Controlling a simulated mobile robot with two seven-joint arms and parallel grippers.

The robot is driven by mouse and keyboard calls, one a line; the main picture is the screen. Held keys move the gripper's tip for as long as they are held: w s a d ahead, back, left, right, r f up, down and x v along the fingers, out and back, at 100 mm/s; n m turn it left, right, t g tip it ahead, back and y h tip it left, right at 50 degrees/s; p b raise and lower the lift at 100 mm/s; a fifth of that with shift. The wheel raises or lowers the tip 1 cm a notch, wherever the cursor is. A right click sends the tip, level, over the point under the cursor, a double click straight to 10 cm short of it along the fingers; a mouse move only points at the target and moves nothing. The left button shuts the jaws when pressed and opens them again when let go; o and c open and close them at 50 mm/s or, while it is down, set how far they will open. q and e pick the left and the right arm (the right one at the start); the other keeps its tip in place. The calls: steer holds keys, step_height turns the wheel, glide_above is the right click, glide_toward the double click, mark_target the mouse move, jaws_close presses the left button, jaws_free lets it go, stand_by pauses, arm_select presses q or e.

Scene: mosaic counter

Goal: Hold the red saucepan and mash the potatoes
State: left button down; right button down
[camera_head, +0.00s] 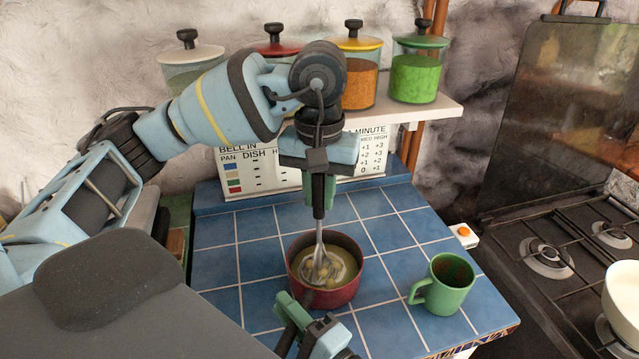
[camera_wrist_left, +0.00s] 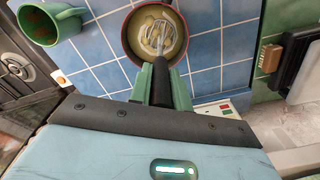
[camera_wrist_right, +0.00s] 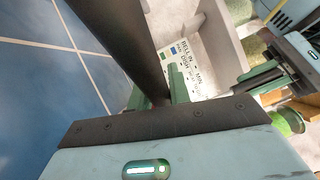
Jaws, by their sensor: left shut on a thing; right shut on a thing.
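The red saucepan (camera_head: 342,296) stands on the blue tiled counter with pale yellow-green potatoes (camera_head: 345,268) inside. My left gripper (camera_head: 319,190) is above the pan, shut on the black handle of the metal masher (camera_head: 319,262). The masher is nearly upright, its wire head down among the potatoes; the left wrist view also shows the masher (camera_wrist_left: 161,38) inside the pan (camera_wrist_left: 128,38). My right gripper (camera_head: 295,312) is at the pan's near side, shut on its dark handle, which fills much of the right wrist view (camera_wrist_right: 125,40). Most of the handle is hidden in the head view.
A green mug (camera_head: 447,286) stands right of the pan. A stove (camera_head: 550,255) with a white pot (camera_head: 622,295) is further right. A white sign (camera_head: 245,178) stands behind, below a shelf (camera_head: 425,110) with several lidded jars. Blue tiles left of the pan are clear.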

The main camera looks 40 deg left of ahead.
arm_select(q)
steer(key=shift+f, duration=1.4)
steer(key=shift+r, duration=2.3)
steer(key=shift+w+d, duration=0.1)
steer(key=shift+d, duration=0.05)
steer(key=shift+w+d, duration=0.55)
steer(key=shift+d, duration=0.25)
steer(key=shift+f, duration=0.15)
